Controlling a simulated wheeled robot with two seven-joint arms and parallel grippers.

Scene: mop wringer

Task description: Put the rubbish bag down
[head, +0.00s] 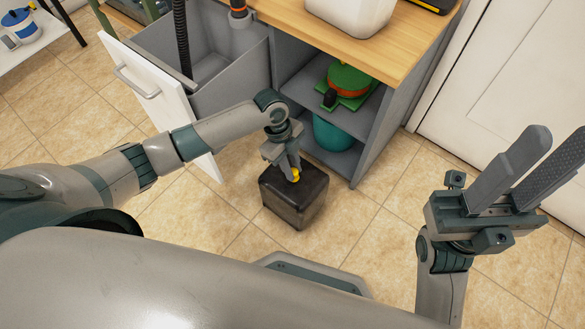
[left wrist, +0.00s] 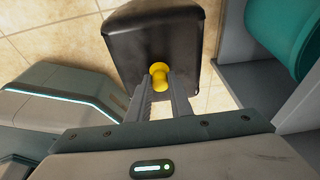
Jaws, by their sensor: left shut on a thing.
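The rubbish bag (head: 290,200) is a dark, boxy black bag with a yellow knob on top. It is upright over the tiled floor in front of the cabinet; I cannot tell if its bottom touches the tiles. My left gripper (head: 293,174) is above it, shut on the yellow knob. In the left wrist view the bag (left wrist: 150,38) fills the top middle, and the fingers of my left gripper (left wrist: 160,88) close around the yellow knob. My right gripper (head: 525,180) is raised at the right with its two fingers apart, and it is empty.
The grey cabinet (head: 365,145) with a wooden top stands just behind the bag, holding a green and orange item (head: 348,82) and a teal bucket (head: 333,132). An open white door (head: 150,92) is at the left. Floor in front and to the right is clear.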

